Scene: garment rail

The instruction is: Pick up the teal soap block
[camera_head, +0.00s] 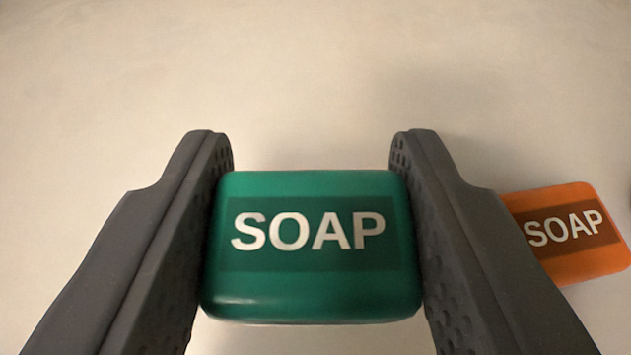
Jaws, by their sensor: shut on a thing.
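The teal soap block (311,290) is a rounded green-teal block with a darker band and the white word SOAP. It sits between the two dark grey fingers of my gripper (311,145), at the lower middle of the picture. Both fingers touch its left and right sides, so my gripper is shut on it. The fingertips reach a little past its far edge. I cannot tell whether its underside touches the pale surface.
An orange soap block (568,268) with a brown SOAP label lies to the right, partly hidden behind my right finger. A dark sliver of something shows at the right edge. The pale surface (300,70) beyond the fingers is clear.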

